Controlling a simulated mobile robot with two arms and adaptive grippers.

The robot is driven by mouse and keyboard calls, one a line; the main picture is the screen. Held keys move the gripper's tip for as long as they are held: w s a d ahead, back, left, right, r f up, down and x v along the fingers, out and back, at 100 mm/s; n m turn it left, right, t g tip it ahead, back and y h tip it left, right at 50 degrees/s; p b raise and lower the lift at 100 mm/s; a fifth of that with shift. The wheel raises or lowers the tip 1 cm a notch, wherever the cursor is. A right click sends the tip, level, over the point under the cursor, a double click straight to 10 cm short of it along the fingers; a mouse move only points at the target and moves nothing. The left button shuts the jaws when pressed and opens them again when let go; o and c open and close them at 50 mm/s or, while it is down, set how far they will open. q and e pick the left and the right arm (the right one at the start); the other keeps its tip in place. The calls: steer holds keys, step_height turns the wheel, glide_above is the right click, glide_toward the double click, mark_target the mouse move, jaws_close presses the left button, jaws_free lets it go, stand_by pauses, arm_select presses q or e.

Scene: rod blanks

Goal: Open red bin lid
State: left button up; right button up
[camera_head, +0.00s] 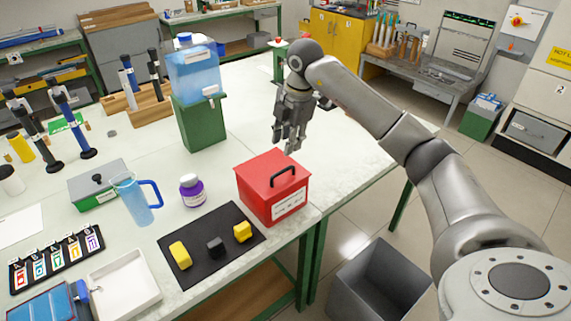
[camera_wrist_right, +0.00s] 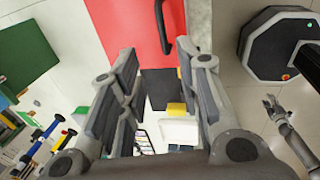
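The red bin (camera_head: 262,200) stands near the table's front edge with its lid shut. A black handle (camera_head: 289,177) is on the lid and a white label is on the front. My right gripper (camera_head: 285,144) hangs fingers down just behind the bin, apart from it, with nothing in it. In the right wrist view its fingers (camera_wrist_right: 160,110) are spread wide, and the red lid (camera_wrist_right: 125,25) and black handle (camera_wrist_right: 162,30) lie beyond the fingers. A small grey gripper, seemingly my left (camera_wrist_right: 272,103), shows at the right of that view; its opening is too small to judge.
A green box with a blue water container (camera_head: 195,75) stands behind left of the bin. A purple-labelled bottle (camera_head: 192,190) and a black mat (camera_head: 210,250) with blocks lie left of it. A grey open bin (camera_head: 375,285) stands on the floor. The table right of the bin is clear.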

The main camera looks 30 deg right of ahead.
mark_target(285, 171)
steer(key=p+x, duration=0.1)
steer(key=x, duration=0.2)
steer(key=p+x, duration=0.1)
steer(key=x, duration=0.3)
steer(key=d+x, duration=0.1)
steer(key=x, duration=0.2)
steer(key=shift+s+a+f+p, duration=0.15)
steer(key=shift+f+p, duration=0.1)
steer(key=shift+p, duration=0.15)
jaws_close()
